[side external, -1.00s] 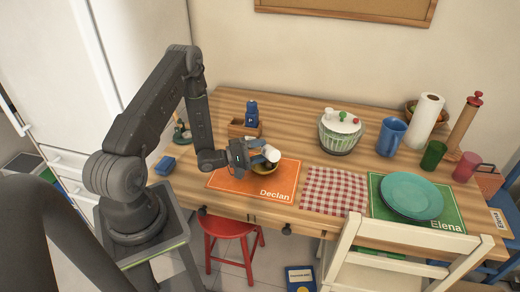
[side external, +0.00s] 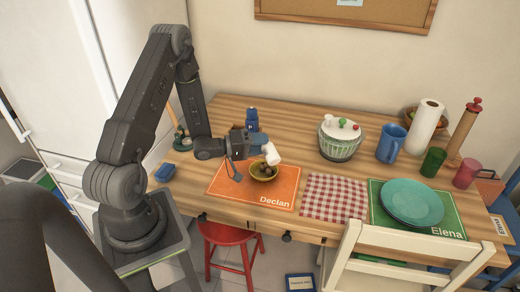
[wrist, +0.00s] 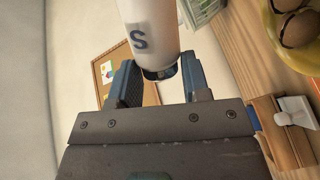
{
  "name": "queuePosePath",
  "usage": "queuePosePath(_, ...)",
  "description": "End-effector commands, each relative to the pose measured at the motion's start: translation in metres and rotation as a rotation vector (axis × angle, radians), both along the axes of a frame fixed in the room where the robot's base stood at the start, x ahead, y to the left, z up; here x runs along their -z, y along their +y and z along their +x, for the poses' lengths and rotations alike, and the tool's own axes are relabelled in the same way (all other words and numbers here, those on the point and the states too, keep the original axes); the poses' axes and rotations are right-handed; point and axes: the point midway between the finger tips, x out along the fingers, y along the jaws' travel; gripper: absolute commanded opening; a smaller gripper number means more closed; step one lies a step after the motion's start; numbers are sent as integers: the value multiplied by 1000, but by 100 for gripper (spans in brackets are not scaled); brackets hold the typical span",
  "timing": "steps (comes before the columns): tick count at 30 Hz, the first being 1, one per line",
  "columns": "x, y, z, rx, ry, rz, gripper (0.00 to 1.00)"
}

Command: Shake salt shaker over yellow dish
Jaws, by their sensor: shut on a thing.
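The salt shaker (side external: 272,153) is white, with a dark "S" on its side in the wrist view (wrist: 150,38). My gripper (side external: 259,146) is shut on it and holds it in the air, tilted. The gripper's blue fingers (wrist: 160,78) flank the shaker's dark end in the wrist view. The yellow dish (side external: 256,178) sits on the orange "Declan" mat, just below the shaker in the side view. Brown round things lie in the dish, which also shows at the wrist view's top right corner (wrist: 268,28). Whether anything falls from the shaker cannot be told.
A grey-blue utensil (side external: 234,173) lies on the orange mat (side external: 282,195), left of the dish. A dark blue bottle-like thing (side external: 251,117) stands behind the gripper. A lidded green bowl (side external: 340,147) stands to the right. A checked cloth (side external: 335,197) covers the table's front middle.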

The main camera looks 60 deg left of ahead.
Motion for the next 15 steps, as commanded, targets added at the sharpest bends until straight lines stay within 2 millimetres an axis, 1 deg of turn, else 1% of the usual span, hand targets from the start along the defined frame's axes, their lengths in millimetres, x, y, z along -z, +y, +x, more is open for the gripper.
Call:
queuePosePath(1, -9, 0, 1, 0, -11, 75, 18)
queuePosePath(8, -43, 1, 0, -1, -54, 478, 18)
queuePosePath(15, -60, 3, 0, 0, -90, 843, 18)
